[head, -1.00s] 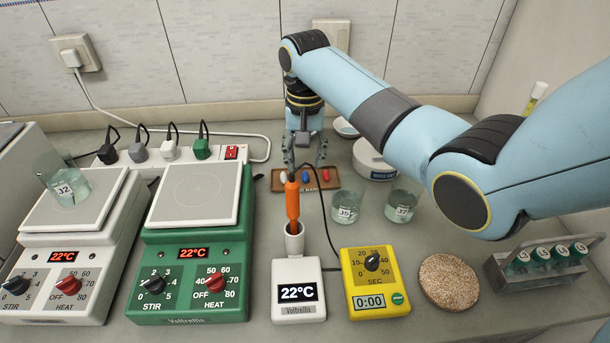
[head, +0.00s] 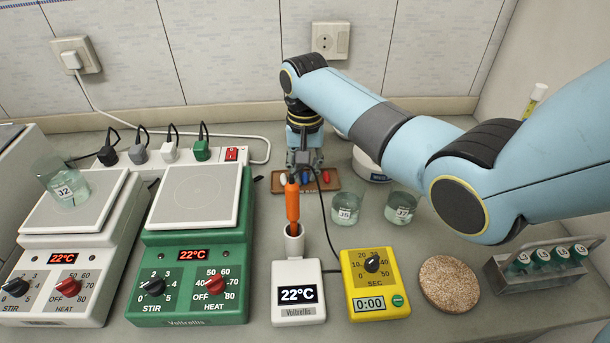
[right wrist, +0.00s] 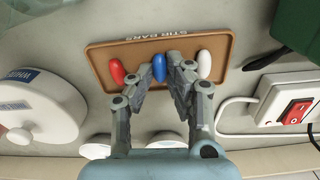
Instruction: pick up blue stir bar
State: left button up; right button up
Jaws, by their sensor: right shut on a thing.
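The blue stir bar (right wrist: 159,68) lies in the brown stir bar tray (right wrist: 120,57), between a red stir bar (right wrist: 117,71) and a white stir bar (right wrist: 204,64). My right gripper (right wrist: 160,70) is shut on the blue stir bar, with one finger on each side of it. In the head view the right gripper (head: 304,174) reaches down over the tray (head: 335,184) behind the orange probe, and its fingertips are partly hidden. The red stir bar (head: 326,176) shows just right of it. My left gripper is in neither view.
The orange probe (head: 292,200) stands upright in front of the tray, its dark cable looping beside the gripper. Beakers 35 (head: 345,205) and 37 (head: 403,206) stand to the right. A green hotplate (head: 195,250) is at left, a power strip (head: 185,154) behind it.

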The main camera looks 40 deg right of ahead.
aim_at(305, 174)
jog(key=shift+r, duration=0.6)
notch_tip(305, 174, up, 3)
jog(key=shift+w, duration=0.1)
jog(key=s+r+p, duration=0.1)
jog(key=s+r, duration=0.5)
jog(key=s, duration=0.5)
jog(key=shift+s+a+r, duration=0.25)
jog(key=shift+s+r, duration=0.15)
